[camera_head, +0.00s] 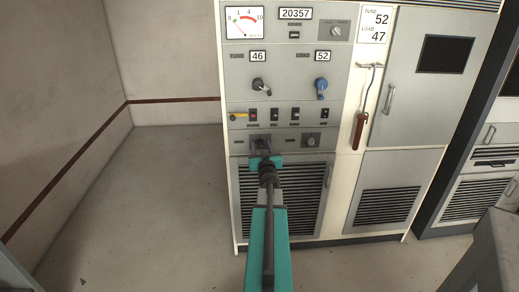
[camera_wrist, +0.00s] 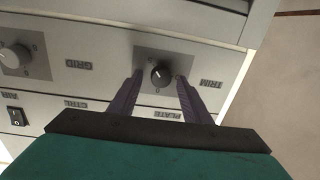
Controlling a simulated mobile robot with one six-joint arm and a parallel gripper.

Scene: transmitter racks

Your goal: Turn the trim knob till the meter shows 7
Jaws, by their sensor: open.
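The trim knob (camera_wrist: 161,76) is a small dark round knob with a white pointer mark, on a grey square plate beside an upside-down TRIM label (camera_wrist: 210,84). My gripper (camera_wrist: 159,79) is open, with one finger on each side of the knob; I cannot tell whether either finger touches it. In the head view my gripper (camera_head: 263,146) is at the lower left of the rack panel and largely hides the knob. The meter (camera_head: 244,22) is at the rack's top left, with a scale marked 1, 4 and 10. Its needle appears to lean left, toward the low end.
Another knob (camera_head: 311,141) is to the right on the same strip. A red-handled tool (camera_head: 359,131) hangs at right. Floor at left is clear.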

